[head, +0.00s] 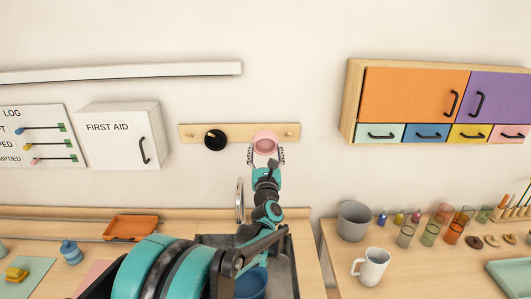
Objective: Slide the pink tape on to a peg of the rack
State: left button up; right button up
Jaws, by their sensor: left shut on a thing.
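The pink tape (265,136) is a roll held up in front of the wall rack in the head view. My left gripper (266,154) is shut on it, with a finger at each side of its lower part. The rack (235,126) is a wooden board on the wall with short pegs. A black tape roll (215,140) hangs at its left part. A bare peg (289,134) shows at its right end. The pink roll overlaps the board in this view; I cannot tell whether a peg is inside it. My right gripper is not in view.
A white first aid cabinet (122,138) is on the wall to the left, and a wooden cabinet (415,94) with coloured doors is to the right. A sink (282,262) lies below. A mug (371,268) and a grey bin (354,221) stand on the right counter.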

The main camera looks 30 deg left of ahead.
pick_arm(q)
jog(key=shift+w+a, duration=0.35)
jog(key=shift+w, duration=0.25)
jog(key=shift+w+a, duration=0.35)
jog(key=shift+w, duration=0.2)
jog(key=w+a+f+b, duration=0.2)
jog(key=w+a+f, duration=0.1)
jog(key=w, duration=0.4)
jog(key=shift+a+f+b, duration=0.25)
jog(key=shift+a+b, duration=0.05)
jog(key=shift+a, duration=0.4)
jog(key=shift+d+f+b, duration=0.1)
jog(key=shift+f+b, duration=0.25)
jog(key=shift+f, duration=0.05)
jog(key=c, duration=0.7)
jog(key=shift+o, duration=0.2)
